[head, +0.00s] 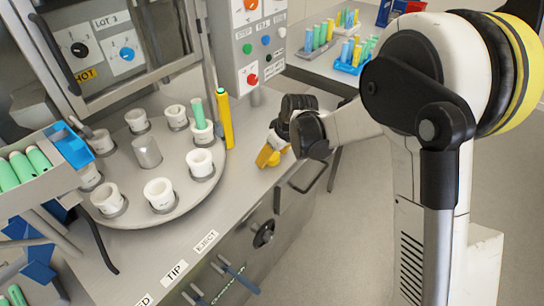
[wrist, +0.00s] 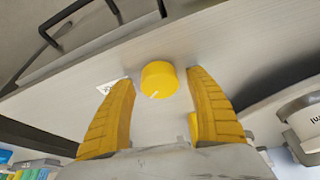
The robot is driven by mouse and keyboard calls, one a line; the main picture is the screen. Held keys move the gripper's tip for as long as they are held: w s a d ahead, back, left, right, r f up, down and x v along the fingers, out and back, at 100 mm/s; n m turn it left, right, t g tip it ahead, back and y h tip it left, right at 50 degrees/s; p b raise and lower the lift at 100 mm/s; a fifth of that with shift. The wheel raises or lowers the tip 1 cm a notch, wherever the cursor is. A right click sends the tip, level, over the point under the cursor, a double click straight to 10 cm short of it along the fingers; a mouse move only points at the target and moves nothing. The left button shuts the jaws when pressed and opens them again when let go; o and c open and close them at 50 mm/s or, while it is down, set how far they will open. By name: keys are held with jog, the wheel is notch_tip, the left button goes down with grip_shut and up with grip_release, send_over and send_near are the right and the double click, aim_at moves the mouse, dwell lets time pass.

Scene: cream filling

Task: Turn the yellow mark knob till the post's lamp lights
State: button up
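The yellow mark knob (wrist: 158,76) is a round cap on the pale counter surface, with a small white mark near its lower edge in the wrist view. My gripper (wrist: 160,84) is open, with one yellow finger to each side of the knob and a visible gap on both sides. In the head view my gripper (head: 271,157) is low over the counter's right end and largely hides the knob. A yellow post (head: 226,121) stands beside the round turntable.
The turntable (head: 183,207) carries several white cups, one with a green tube. A control panel (head: 247,50) with knobs and buttons stands behind. A rack of green tubes (head: 30,168) is at left. Another table (head: 318,66) holds tube racks. A dark handle (wrist: 75,22) lies beyond the counter edge.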

jog(key=c, duration=1.1)
jog(key=shift+m, duration=0.3)
jog(key=o, duration=1.2)
